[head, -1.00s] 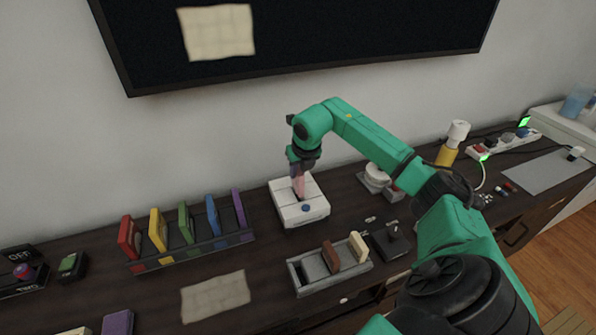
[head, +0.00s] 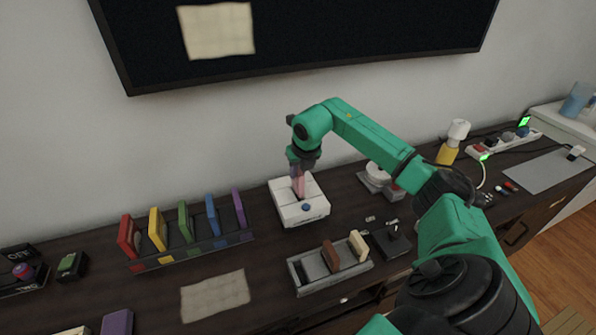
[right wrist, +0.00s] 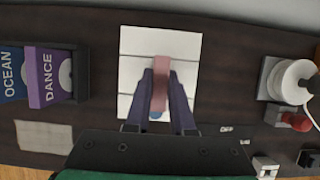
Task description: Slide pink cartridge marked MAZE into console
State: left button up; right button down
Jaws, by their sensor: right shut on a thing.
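The white console (head: 318,212) with a blue button stands on the dark cabinet top, and it also shows in the right wrist view (right wrist: 130,50). My right gripper (head: 298,176) is over the console, pointing down, and is shut on the pink cartridge (head: 300,188). In the right wrist view the pink cartridge (right wrist: 161,78) is held upright between the two fingers (right wrist: 160,98), above the middle of the console. The MAZE label is not readable. I cannot tell whether the cartridge's lower edge is in the slot. My left gripper is not in view.
A rack of coloured cartridges (head: 190,252) stands left of the console. A white round device (head: 374,176) is close on the right. A wall screen hangs behind.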

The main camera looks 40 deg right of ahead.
aim_at(298, 183)
jog(key=shift+f+b, duration=1.7)
jog(key=shift+f, duration=0.65)
jog(key=c, duration=0.7)
grip_release()
jog(key=v, duration=1.4)
jog(key=shift+r+b, duration=0.35)
